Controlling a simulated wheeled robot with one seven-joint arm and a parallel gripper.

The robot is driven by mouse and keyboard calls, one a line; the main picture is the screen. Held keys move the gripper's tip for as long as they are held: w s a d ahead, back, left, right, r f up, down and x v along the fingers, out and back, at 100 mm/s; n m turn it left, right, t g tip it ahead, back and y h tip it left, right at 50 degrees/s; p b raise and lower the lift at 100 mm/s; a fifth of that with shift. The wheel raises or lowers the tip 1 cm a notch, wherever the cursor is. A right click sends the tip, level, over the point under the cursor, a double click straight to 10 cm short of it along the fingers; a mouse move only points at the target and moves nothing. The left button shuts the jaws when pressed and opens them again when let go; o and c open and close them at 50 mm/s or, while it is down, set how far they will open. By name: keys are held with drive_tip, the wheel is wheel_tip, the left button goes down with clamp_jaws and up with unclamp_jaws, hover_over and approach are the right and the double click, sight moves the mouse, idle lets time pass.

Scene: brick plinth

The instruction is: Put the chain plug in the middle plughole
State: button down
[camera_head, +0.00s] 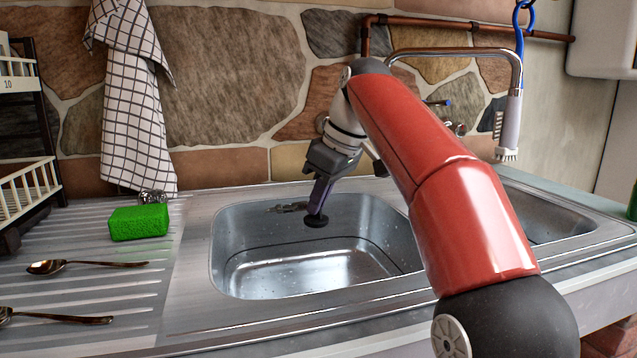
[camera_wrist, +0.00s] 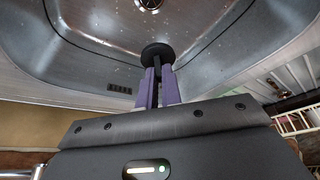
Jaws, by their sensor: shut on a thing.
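The chain plug (camera_head: 316,222) is a black disc at the tips of my gripper (camera_head: 318,203), held over the near sink basin (camera_head: 250,222). In the wrist view the black plug (camera_wrist: 157,51) sits at the ends of the purple fingers of my gripper (camera_wrist: 157,78), with a dark stem between them. My gripper is shut on this stem. A round metal plughole (camera_wrist: 148,4) shows at the top edge of the wrist view, in the basin floor beyond the plug and apart from it. I cannot make out a plughole in the head view.
A second basin (camera_head: 540,222) lies to the right, partly behind my red arm. A curved tap (camera_head: 455,52) and hanging spray head (camera_head: 509,125) stand behind. The drainer at left holds a green sponge (camera_head: 139,222) and spoons (camera_head: 45,267). A rack (camera_head: 28,190) stands far left.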

wheel_tip(320, 180, down, 13)
drive_tip(key=b, duration=0.4)
drive_tip(key=shift+b, duration=0.3)
drive_tip(key=shift+f+b, duration=1.15)
drive_tip(key=shift+f, duration=0.6)
drive_tip(key=shift+d, duration=0.15)
drive_tip(key=shift+f, duration=0.4)
drive_tip(key=c, duration=1.5)
unclamp_jaws()
